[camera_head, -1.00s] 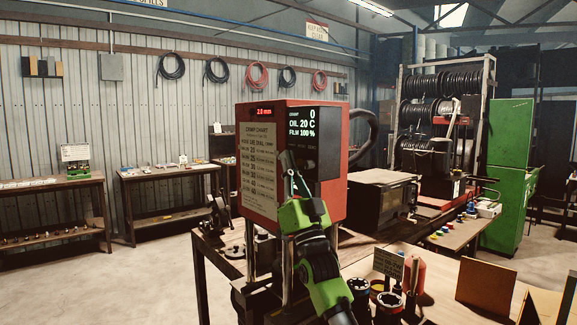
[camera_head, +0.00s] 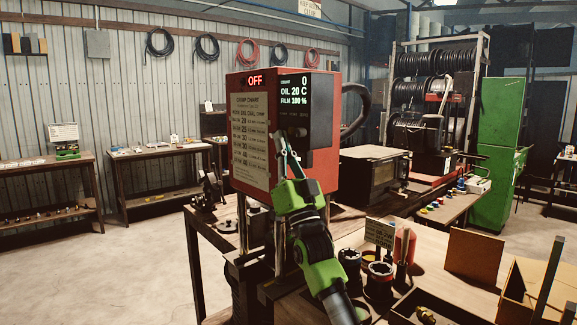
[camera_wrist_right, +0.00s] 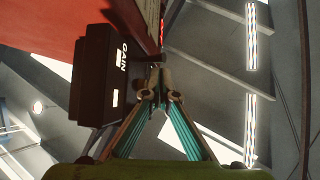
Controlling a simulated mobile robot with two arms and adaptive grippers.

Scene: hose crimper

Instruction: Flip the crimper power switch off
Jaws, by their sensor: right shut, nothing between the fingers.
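The red crimper (camera_head: 322,178) stands on the workbench. Its small top display (camera_head: 254,79) reads OFF, and the dark screen (camera_head: 294,92) beside it still shows OIL 20 C and FILM 100 %. My right gripper (camera_head: 281,138) is shut and empty, raised in front of the crimper's front corner below the screen. In the right wrist view its fingertips (camera_wrist_right: 157,80) meet beside a black box marked GAIN (camera_wrist_right: 107,75) on the red housing. I cannot make out the power switch itself; the gripper may cover it. My left gripper is not in view.
A dark oven-like box (camera_head: 372,176) stands right of the crimper. Black dies (camera_head: 379,280), a red bottle (camera_head: 404,245) and a small sign (camera_head: 380,232) stand near my right forearm. A wooden organizer (camera_head: 525,290) is at the lower right.

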